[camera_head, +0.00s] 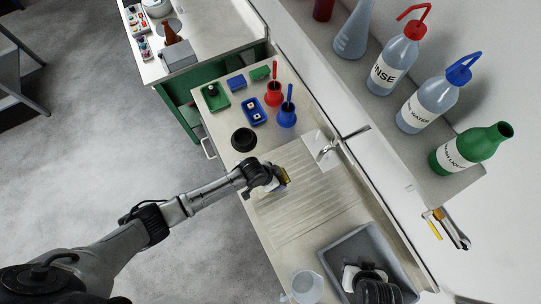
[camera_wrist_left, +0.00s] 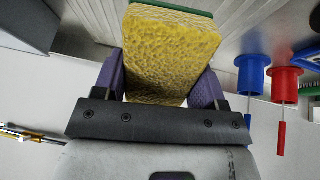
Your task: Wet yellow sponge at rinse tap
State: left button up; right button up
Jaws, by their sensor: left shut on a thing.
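The yellow sponge (camera_head: 285,175) has a green layer along one edge. In the head view, the sponge is partly hidden by the gripper. No water stream can be made out.
A black round container (camera_head: 243,139), red pot (camera_head: 273,96), blue pot (camera_head: 286,117) and blue tray (camera_head: 253,111) stand up the counter. Bottles line the right ledge, including a green one (camera_head: 463,150).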

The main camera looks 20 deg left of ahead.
aim_at(285, 178)
pick_arm(q)
jog(key=w+d+b, duration=0.1)
jog(key=d+f+b, duration=0.1)
jog(key=d, duration=0.1)
jog(key=shift+w, duration=0.4)
jog(key=w+d+f+b, duration=0.1)
jog(key=w+d+b, duration=0.3)
jog(key=d+b, duration=0.1)
jog(key=shift+w+d+f, duration=0.15)
jog(key=shift+d, duration=0.7)
